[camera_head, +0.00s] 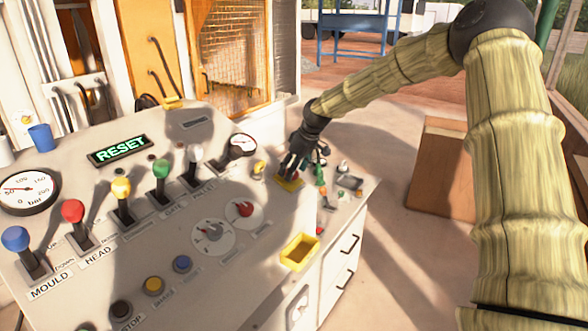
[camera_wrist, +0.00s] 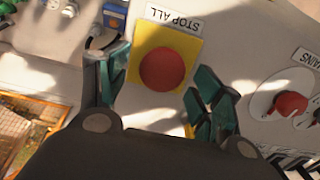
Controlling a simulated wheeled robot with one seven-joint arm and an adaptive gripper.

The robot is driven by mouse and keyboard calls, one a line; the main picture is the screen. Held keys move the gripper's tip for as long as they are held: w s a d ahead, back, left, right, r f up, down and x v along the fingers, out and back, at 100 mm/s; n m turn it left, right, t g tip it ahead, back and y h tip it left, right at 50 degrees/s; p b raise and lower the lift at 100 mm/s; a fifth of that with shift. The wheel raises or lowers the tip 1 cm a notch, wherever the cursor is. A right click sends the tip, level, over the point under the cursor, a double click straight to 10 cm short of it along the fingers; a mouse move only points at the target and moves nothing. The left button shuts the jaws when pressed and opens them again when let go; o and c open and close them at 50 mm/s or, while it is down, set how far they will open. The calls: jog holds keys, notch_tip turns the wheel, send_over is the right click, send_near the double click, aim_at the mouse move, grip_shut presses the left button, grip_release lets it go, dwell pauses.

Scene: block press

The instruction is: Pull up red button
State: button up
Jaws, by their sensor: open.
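The red button (camera_wrist: 162,69) is round and sits on a yellow square plate (camera_wrist: 142,43) below a "STOP ALL" label in the wrist view. My gripper (camera_wrist: 160,95) is open, with one dark green finger on each side of the button. The fingers look apart from the button, but I cannot tell their height over the panel. In the head view my gripper (camera_head: 291,171) is over the right part of the console. There it hides the red button, and only part of the yellow plate (camera_head: 289,184) shows.
A red "MAINS" knob (camera_wrist: 290,104) is right of the button in the wrist view. Levers with coloured knobs, such as the green one (camera_head: 161,168), stand on the sloping console left of my gripper. A yellow tray (camera_head: 300,251) and small parts (camera_head: 349,182) lie near the console's right edge.

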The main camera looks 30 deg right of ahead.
jog(key=v, duration=1.2)
jog(key=shift+f, duration=0.1)
dwell(0.4)
